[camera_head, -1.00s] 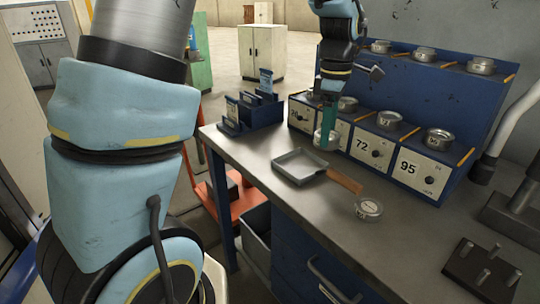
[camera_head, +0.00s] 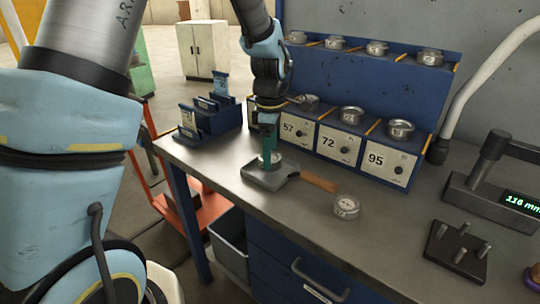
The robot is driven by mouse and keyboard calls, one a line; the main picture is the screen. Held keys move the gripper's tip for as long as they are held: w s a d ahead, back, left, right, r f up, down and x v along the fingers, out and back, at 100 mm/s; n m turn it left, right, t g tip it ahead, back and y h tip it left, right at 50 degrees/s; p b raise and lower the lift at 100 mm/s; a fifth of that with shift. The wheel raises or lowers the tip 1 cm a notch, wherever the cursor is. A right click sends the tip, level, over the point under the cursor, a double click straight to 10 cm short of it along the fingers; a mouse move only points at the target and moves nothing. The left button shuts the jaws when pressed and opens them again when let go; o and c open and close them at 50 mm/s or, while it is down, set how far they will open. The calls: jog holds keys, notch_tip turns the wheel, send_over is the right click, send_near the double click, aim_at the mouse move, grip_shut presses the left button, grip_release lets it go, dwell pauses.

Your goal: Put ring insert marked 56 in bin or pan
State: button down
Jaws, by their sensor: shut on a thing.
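My gripper (camera_head: 268,150) points down, shut on a small metal ring insert (camera_head: 271,160). The fingers partly hide the ring and I cannot read its mark. The ring is over or inside a shallow grey pan (camera_head: 262,184) on the bench; I cannot tell whether it touches the pan's floor. The pan has a wooden handle (camera_head: 319,182) pointing right. Another metal ring insert (camera_head: 346,207) lies on the bench right of the pan, its mark too small to read.
A blue rack (camera_head: 440,112) behind holds several ring inserts above plates reading 57, 72 and 95. A blue divided holder (camera_head: 213,122) stands left. A grey bin (camera_head: 229,243) sits below the bench. A pegged block (camera_head: 457,250) and a gauge (camera_head: 490,197) are at right.

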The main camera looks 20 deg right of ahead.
jog(key=shift+f, duration=0.85)
jog(key=shift+f, duration=0.1)
grip_release()
notch_tip(320, 180, up, 12)
jog(key=b, duration=0.1)
jog(key=shift+b, duration=0.35)
jog(key=s+a+f+m, duration=0.1)
jog(key=a+m, duration=0.3)
jog(key=a, duration=0.6)
jog(key=s+a+f+m+t, duration=0.1)
jog(key=a+f+m, duration=0.2)
jog(key=a, duration=0.7)
jog(key=s+a+f+m, duration=0.2)
jog(key=a+m, duration=0.3)
jog(key=a, duration=0.5)
jog(key=shift+f+t, duration=0.3)
jog(key=shift+f, duration=0.25)
